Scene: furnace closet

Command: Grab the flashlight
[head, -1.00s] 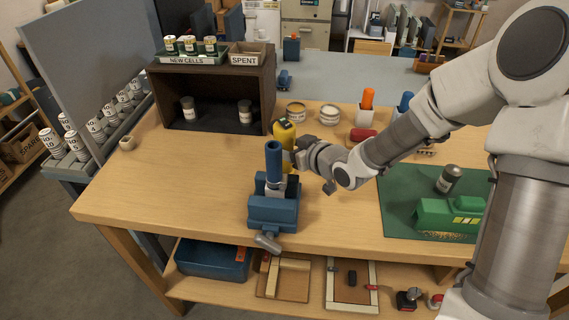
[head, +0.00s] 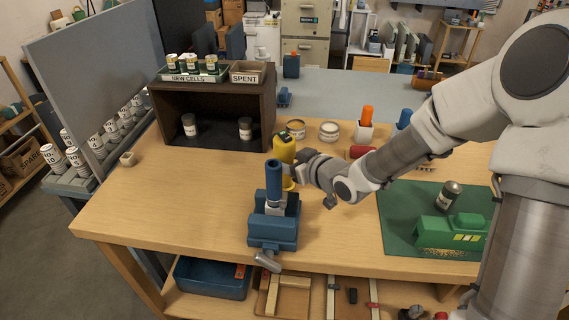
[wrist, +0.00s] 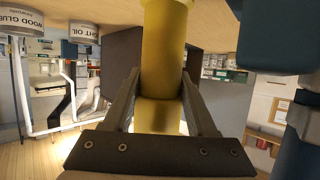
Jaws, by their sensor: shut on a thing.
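The flashlight (head: 285,147) is yellow with a dark mark near its top. It is upright just behind the blue vise (head: 274,232). My gripper (head: 296,168) reaches it from the right and is shut on it. In the wrist view, its yellow barrel (wrist: 164,50) lies between my two fingers (wrist: 160,108). Its far end runs out of that frame, and the vise hides its lower part in the head view, so I cannot tell whether it touches the bench.
A blue cylinder (head: 274,178) stands upright in the vise, close to the flashlight. Behind is a dark open box (head: 222,150) with labelled trays on top. Tins (head: 329,131) stand behind my gripper. A green mat (head: 400,220) lies right.

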